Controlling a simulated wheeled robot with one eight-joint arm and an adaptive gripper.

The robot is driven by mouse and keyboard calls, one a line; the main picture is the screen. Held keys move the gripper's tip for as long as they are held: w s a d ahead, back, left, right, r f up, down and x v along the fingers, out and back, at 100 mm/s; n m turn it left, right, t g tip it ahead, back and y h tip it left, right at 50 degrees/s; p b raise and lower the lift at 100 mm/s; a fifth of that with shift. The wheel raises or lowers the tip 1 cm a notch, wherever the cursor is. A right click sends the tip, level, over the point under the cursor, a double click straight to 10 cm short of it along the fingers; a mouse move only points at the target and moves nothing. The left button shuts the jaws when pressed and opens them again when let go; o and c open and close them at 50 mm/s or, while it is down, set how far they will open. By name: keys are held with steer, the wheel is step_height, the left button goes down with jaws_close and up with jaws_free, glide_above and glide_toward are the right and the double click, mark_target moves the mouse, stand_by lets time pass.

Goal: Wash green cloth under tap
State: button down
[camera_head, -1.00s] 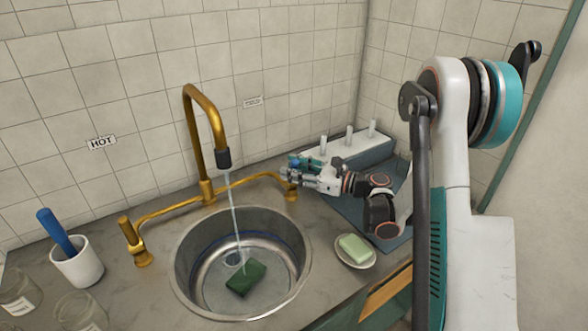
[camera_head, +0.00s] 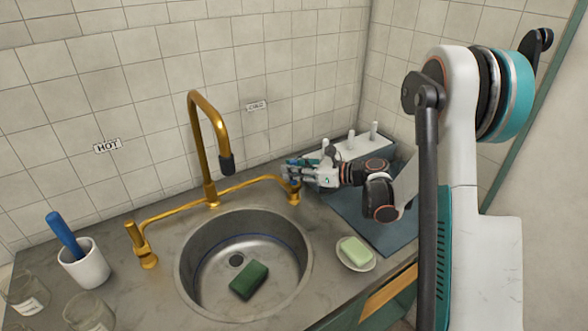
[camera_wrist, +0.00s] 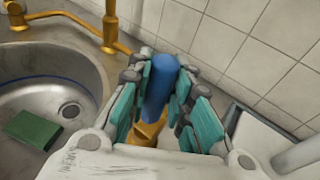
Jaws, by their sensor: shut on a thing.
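The green cloth (camera_head: 248,280), a dark green folded block shape, lies on the bottom of the round metal sink (camera_head: 188,272), near the drain. It also shows in the wrist view (camera_wrist: 33,130). The brass tap (camera_head: 199,140) arches over the sink, and no water comes from its dark spout. My gripper (camera_head: 291,174) is at the right end of the brass pipe, beside the COLD label. In the wrist view my gripper (camera_wrist: 160,76) is shut on a blue handle (camera_wrist: 159,92) on a brass valve. The fingers hide part of the handle.
A second brass valve (camera_head: 138,244) stands at the left under the HOT label. A white cup (camera_head: 86,267) with a blue-handled tool and glass jars are at the left. A soap dish (camera_head: 357,262) with pale green soap sits right of the sink. A rack with white pegs (camera_head: 357,150) is behind my arm.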

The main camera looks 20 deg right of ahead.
steer(key=c, duration=1.4)
jaws_free()
steer(key=shift+c, duration=0.2)
steer(key=v, duration=1.2)
steer(key=shift+f, duration=0.1)
